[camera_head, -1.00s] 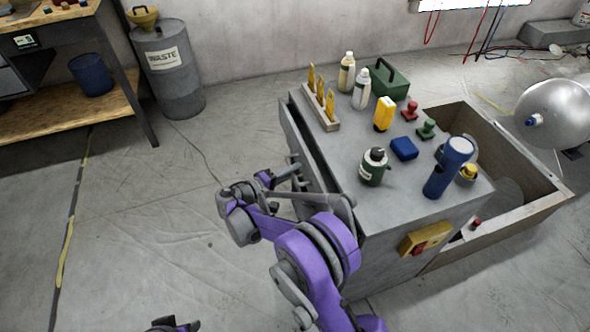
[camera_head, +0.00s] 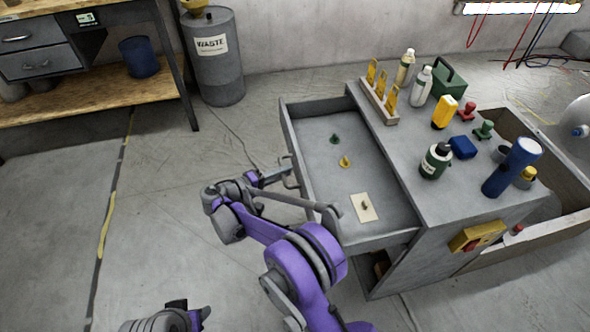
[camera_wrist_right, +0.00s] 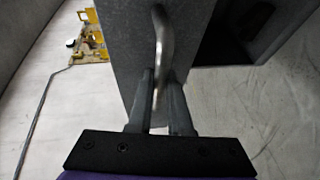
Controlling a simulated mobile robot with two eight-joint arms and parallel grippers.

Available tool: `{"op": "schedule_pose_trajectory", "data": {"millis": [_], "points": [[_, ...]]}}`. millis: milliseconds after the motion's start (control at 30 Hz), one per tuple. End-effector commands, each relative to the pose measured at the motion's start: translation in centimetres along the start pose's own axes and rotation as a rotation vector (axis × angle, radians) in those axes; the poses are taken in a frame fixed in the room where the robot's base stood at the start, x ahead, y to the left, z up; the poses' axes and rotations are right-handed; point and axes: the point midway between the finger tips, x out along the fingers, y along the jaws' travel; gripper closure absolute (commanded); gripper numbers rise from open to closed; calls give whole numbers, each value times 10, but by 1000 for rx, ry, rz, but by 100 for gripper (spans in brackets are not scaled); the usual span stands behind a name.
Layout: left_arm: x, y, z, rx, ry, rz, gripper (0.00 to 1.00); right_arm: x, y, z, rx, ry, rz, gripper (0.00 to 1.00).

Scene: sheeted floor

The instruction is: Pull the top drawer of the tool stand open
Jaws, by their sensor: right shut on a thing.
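The grey tool stand (camera_head: 448,187) stands at the right in the head view. Its top drawer (camera_head: 305,150) is pulled well out to the left. Inside lie a small green piece (camera_head: 334,139), a yellow piece (camera_head: 346,161) and a pale card (camera_head: 364,207) with a small object on it. My right gripper (camera_head: 283,172) is at the drawer front, shut on the drawer's metal handle. In the right wrist view the handle (camera_wrist_right: 162,45) runs between the two fingers (camera_wrist_right: 160,100). My left gripper (camera_head: 180,313) shows only partly at the bottom edge; its fingers are unclear.
On the stand's top are bottles (camera_head: 420,86), a green toolbox (camera_head: 449,82), a blue flashlight (camera_head: 511,167) and several small items. A waste drum (camera_head: 217,70) and workbench (camera_head: 60,105) stand behind left. The floor left of the drawer is clear.

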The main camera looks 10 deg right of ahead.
Motion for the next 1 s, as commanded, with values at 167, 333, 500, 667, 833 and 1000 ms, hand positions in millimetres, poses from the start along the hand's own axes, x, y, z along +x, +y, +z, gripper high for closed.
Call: {"op": "schedule_pose_trajectory", "data": {"millis": [167, 333, 500, 667, 833, 1000], "points": [[1, 0, 0, 0, 0, 0, 50, -23, -5, -9, 0, 2, -1, 100], [1, 0, 0, 0, 0, 0, 50, -32, -7, -13, 0, 0, 0, 100], [1, 0, 0, 0, 0, 0, 50, -36, -8, -15, 0, -1, 0, 100], [1, 0, 0, 0, 0, 0, 50, -36, -8, -14, 0, -1, 0, 100], [1, 0, 0, 0, 0, 0, 50, -35, -8, -14, 0, -1, 0, 76], [1, 0, 0, 0, 0, 0, 50, -35, -8, -14, 0, -1, 0, 53]]}}
